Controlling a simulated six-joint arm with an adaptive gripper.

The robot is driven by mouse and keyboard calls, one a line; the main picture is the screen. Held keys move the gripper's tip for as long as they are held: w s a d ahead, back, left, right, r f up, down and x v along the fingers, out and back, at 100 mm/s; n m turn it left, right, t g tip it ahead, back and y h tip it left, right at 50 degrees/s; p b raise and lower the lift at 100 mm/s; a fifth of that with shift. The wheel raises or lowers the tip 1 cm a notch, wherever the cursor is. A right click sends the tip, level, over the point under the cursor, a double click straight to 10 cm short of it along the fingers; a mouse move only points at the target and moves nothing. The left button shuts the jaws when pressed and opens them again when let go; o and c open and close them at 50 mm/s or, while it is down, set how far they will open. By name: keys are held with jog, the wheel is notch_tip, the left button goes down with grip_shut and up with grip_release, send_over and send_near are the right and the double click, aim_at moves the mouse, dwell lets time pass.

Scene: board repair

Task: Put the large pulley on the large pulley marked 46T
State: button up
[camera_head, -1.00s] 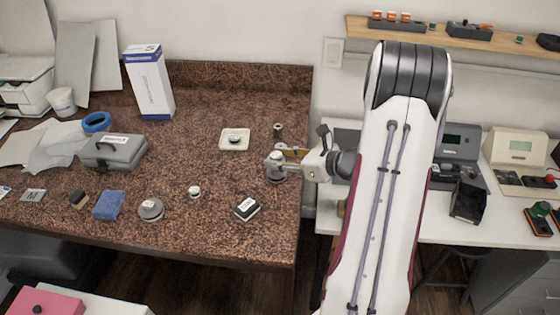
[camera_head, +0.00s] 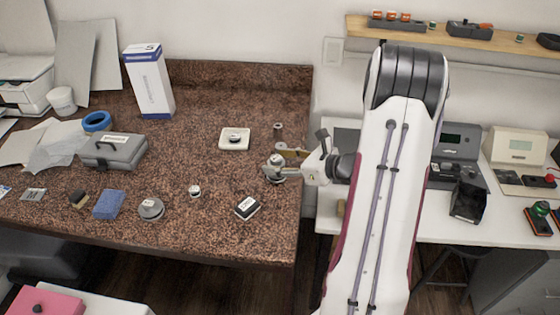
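A large grey pulley (camera_head: 151,209) with a pale label on top lies flat near the front of the brown speckled counter. The print on its label is too small to read. My gripper (camera_head: 277,170) is at the counter's right side, with its fingertips at another grey round piece (camera_head: 274,179) that looks like a large pulley. The fingers partly cover that piece. I cannot tell whether they are closed on it or just around it, or whether it touches the counter.
A small pale pulley (camera_head: 195,191) and a black-and-white block (camera_head: 247,207) stand near the front. A white dish (camera_head: 234,143) holds a small part. A small round part (camera_head: 278,129) stands behind my gripper. A blue sponge (camera_head: 109,204) and grey case (camera_head: 113,150) are left. The middle counter is mostly clear.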

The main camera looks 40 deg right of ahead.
jog(key=shift+r, duration=0.15)
jog(key=v, duration=1.2)
dwell(0.3)
dwell(0.5)
